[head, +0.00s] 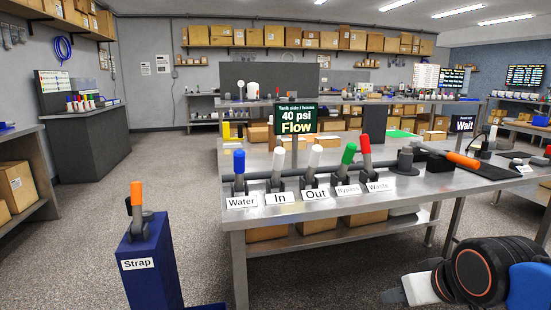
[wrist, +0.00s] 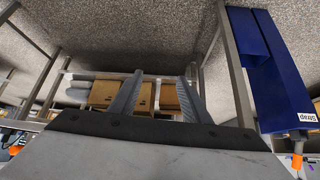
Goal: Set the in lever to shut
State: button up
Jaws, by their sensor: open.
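The In lever (head: 278,164) has a white grip on a dark base and stands nearly upright behind its "In" label (head: 280,198), near the front edge of the steel bench. A sign (head: 296,118) behind it reads "Tank side / house 40 psi Flow". My gripper (wrist: 160,82) is open and empty in the wrist view, with two grey fingers apart. Boxes under the bench show beyond them. The In lever is not visible in the wrist view. In the head view my arm is at the bottom right, well away from the In lever.
Water lever (head: 239,162), blue, is left of In; Out lever (head: 314,158), white, is close on its right. Bypass (head: 348,155), green, and Waste (head: 365,146), red, follow. A blue Strap pedestal (head: 150,265) stands front left. Floor (head: 190,175) left of the bench is clear.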

jog(key=w+a+r+n+t+y, duration=0.3)
jog(key=w+a+r+t, duration=0.2)
jog(key=w+a+r, duration=0.55)
jog(key=n+t+y, duration=0.2)
jog(key=t+y, duration=0.2)
send_near(277, 169)
notch_tip(277, 169, up, 4)
jog(key=s+d, duration=0.2)
jog(key=x, duration=1.1)
jog(key=f+x, duration=0.1)
jog(key=x, duration=0.4)
jog(key=shift+w+a, duration=0.3)
jog(key=shift+c, duration=0.3)
grip_shut()
